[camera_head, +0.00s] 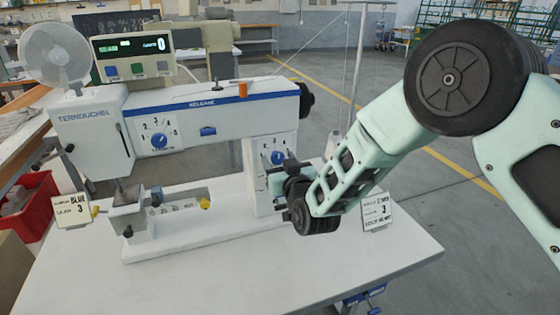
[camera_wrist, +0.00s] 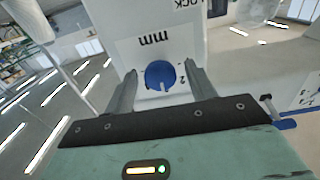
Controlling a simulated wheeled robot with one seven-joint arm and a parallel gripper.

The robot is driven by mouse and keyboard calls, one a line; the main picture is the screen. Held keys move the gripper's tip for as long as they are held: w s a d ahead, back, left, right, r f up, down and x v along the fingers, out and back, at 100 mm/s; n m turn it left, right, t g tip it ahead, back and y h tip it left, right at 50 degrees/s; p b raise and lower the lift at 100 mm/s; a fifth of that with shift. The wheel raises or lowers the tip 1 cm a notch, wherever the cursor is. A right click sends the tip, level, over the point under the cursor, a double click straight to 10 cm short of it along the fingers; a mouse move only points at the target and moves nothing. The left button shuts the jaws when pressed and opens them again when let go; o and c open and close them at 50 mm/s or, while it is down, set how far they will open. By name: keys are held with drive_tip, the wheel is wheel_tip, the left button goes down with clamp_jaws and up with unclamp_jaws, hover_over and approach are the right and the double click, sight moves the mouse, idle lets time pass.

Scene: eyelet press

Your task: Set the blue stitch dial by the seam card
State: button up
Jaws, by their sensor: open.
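The white sewing machine (camera_head: 190,100) carries two blue dials. One dial (camera_head: 158,141) is on the head's panel at left, with numbers around it. The other dial (camera_head: 278,157) is on the right pillar, and it shows in the wrist view (camera_wrist: 160,75) on a white plate marked "mm", seen upside down. My gripper (camera_wrist: 160,72) is open, with one finger on each side of the pillar dial; contact cannot be told. A pale mark shows at the dial's lower edge in that view. A card (camera_head: 72,211) at left shows "BLUE" and "SEAM 3". Another card (camera_head: 377,211) at right shows a 3.
The machine stands on a white table (camera_head: 350,262). A fan (camera_head: 55,55) and a display box (camera_head: 133,55) reading 0 are behind it. A red bin (camera_head: 28,203) is at the left. The tabletop in front is clear.

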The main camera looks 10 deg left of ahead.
drive_tip(key=c, duration=1)
drive_tip(key=shift+f+n+b, duration=0.1)
drive_tip(key=shift+n+b, duration=0.2)
drive_tip(key=shift+b, duration=0.05)
drive_tip(key=n+b, duration=0.3)
drive_tip(key=shift+f, duration=0.1)
drive_tip(key=n+b, duration=0.3)
drive_tip(key=n, duration=0.2)
drive_tip(key=shift+r+b, duration=0.2)
drive_tip(key=shift+b, duration=0.15)
drive_tip(key=o, duration=1)
drive_tip(key=shift+s, duration=0.15)
